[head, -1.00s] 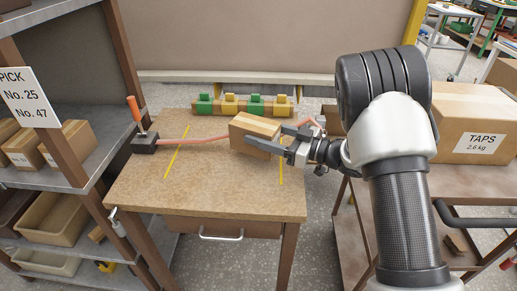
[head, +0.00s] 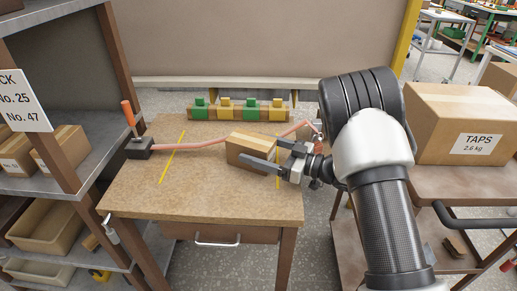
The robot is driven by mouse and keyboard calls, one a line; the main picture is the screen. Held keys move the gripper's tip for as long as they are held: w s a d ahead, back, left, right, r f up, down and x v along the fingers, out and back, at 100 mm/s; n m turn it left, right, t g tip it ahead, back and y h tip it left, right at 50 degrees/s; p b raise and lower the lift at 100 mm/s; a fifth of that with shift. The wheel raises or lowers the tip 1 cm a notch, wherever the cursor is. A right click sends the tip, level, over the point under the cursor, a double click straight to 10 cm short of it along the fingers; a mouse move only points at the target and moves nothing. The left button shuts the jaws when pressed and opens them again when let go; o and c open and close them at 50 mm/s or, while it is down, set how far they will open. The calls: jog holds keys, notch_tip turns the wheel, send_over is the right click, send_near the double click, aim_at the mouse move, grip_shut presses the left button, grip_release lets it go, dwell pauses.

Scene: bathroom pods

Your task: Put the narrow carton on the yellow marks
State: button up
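The narrow carton (head: 246,154), a brown box with a paler tape strip along its top, is on or just above the wooden table, toward its right side. My gripper (head: 265,154) comes from the right, with one dark finger across the carton's near side and the other at its far right; it appears shut on it. The left yellow mark (head: 172,157) is a bare slanted line. The right yellow mark (head: 278,183) shows just below the gripper, partly hidden. I cannot tell whether the carton's underside touches the table.
A red hose (head: 190,147) crosses the table behind the carton, from a dark block with an orange handle (head: 128,112). A rail with green and yellow blocks (head: 238,112) stands at the back. Shelves are left; a TAPS box (head: 460,125) is right. The table's front is clear.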

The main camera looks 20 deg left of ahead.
aim_at(272, 152)
jog(key=shift+r, duration=0.15)
jog(key=shift+d+r, duration=0.1)
jog(key=shift+d, duration=0.15)
jog(key=d, duration=0.2)
jog(key=d+p, duration=0.1)
jog(key=d, duration=0.1)
jog(key=s+d, duration=0.1)
jog(key=d, duration=0.2)
jog(key=shift+s, duration=0.1)
